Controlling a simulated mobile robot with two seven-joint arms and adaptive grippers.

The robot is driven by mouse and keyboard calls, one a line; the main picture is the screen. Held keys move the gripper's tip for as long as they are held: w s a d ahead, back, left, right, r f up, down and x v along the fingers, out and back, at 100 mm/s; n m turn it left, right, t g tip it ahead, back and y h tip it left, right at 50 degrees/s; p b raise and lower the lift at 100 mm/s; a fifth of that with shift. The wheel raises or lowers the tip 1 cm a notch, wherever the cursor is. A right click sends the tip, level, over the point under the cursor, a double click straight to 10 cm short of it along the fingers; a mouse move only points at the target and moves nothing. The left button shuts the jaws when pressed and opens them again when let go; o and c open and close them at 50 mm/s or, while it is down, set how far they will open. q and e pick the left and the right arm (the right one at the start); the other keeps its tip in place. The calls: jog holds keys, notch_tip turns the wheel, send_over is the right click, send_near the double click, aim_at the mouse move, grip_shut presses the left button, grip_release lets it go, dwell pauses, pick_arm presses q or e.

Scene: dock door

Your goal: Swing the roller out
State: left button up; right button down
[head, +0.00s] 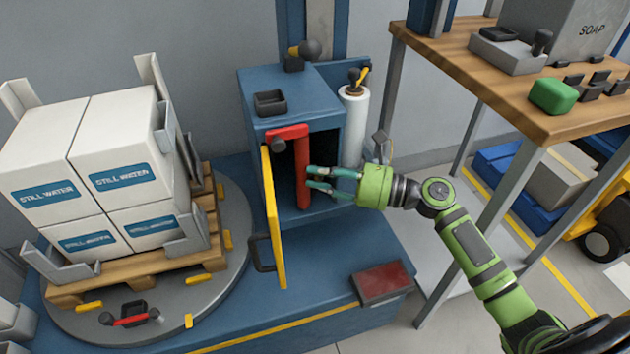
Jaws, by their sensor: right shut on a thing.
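A red upright bar (302,172), which looks like the roller, hangs from a short red arm (287,133) in the open front of the blue cabinet (330,150). A dark round knob (279,145) sits at the arm's near end. My right gripper (312,179) reaches in from the right, its teal fingers shut on the red bar. The fingers hide part of the bar. The cabinet's yellow-edged door (272,220) stands open to the left of the bar. My left gripper is not in view.
A pallet (140,262) of white water boxes (105,165) stands on a round turntable (218,290) at left. A white film roll (354,125) stands right of the cabinet. A wooden bench (450,62) is at upper right. A dark red panel (382,280) lies on the blue base.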

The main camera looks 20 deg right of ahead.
pick_arm(q)
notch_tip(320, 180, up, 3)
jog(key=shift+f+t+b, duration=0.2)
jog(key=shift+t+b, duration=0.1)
jog(key=shift+b, duration=0.05)
pick_arm(e)
jog(key=shift+s+d+r+n+g+y, duration=0.1)
jog(key=shift+d+n+g+y, duration=0.45)
jog(key=shift+n+g, duration=0.4)
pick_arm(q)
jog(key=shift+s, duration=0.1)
pick_arm(e)
jog(key=c, duration=1.1)
grip_release()
jog(key=shift+m, duration=0.25)
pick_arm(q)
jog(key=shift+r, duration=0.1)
pick_arm(e)
jog(key=shift+a, duration=0.1)
